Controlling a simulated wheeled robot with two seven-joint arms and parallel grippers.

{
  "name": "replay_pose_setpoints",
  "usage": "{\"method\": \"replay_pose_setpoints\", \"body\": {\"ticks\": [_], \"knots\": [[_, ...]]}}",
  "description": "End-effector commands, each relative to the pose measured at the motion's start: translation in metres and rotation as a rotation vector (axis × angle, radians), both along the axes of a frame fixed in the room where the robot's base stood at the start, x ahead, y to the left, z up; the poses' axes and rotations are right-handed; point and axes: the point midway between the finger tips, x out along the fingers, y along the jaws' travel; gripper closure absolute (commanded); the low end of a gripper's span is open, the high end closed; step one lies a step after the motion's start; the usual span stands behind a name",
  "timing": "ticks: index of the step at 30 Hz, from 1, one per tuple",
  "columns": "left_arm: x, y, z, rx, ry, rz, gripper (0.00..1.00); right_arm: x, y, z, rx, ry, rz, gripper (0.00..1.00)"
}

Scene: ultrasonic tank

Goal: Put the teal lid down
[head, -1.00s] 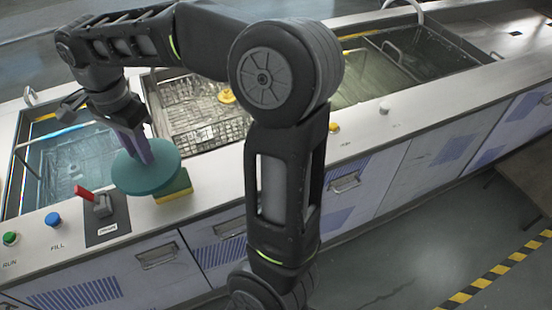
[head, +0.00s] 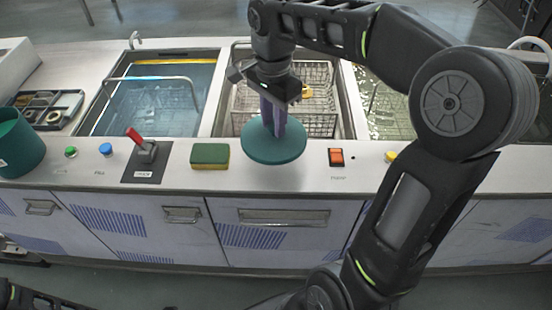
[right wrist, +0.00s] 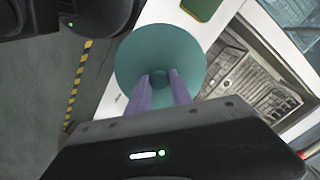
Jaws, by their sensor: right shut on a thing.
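The teal lid (head: 262,152) is a round flat disc with a small knob in its middle. My right gripper (head: 273,130) is shut on the knob from above, its purple fingers pointing down. In the head view the lid appears over the front counter strip, before the middle tank, just right of the green-and-yellow sponge (head: 210,156). I cannot tell whether it touches the counter. The right wrist view shows the lid (right wrist: 132,62) from above, with the fingers of my right gripper (right wrist: 160,80) at its knob. My left gripper is not in view.
A red lever (head: 135,136), blue button (head: 106,149) and green button (head: 71,152) stand left of the sponge. An orange switch (head: 336,157) is right of the lid. A teal container (head: 18,145) stands at far left. Blue liquid fills the left tank (head: 150,100).

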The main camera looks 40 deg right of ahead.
Motion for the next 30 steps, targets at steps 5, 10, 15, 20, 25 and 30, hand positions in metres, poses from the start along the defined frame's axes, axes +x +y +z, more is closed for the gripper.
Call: {"method": "replay_pose_setpoints", "body": {"ticks": [5, 10, 15, 20, 25, 30], "knots": [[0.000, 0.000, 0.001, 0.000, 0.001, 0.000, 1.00, -0.001, 0.000, -0.029, 0.001, 0.007, 0.001, 1.00], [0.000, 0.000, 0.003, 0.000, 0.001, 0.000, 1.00, -0.001, 0.000, -0.055, 0.000, 0.004, -0.001, 1.00], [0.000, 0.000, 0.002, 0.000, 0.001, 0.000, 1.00, 0.000, 0.000, -0.059, 0.000, 0.001, -0.001, 1.00], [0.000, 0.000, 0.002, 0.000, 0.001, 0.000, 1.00, 0.000, 0.000, -0.059, 0.000, 0.001, -0.001, 1.00], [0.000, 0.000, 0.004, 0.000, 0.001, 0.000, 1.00, -0.001, 0.000, -0.075, 0.001, 0.005, -0.001, 1.00], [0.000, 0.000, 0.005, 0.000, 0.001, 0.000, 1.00, -0.001, 0.000, -0.095, 0.001, 0.003, 0.000, 1.00]]}}
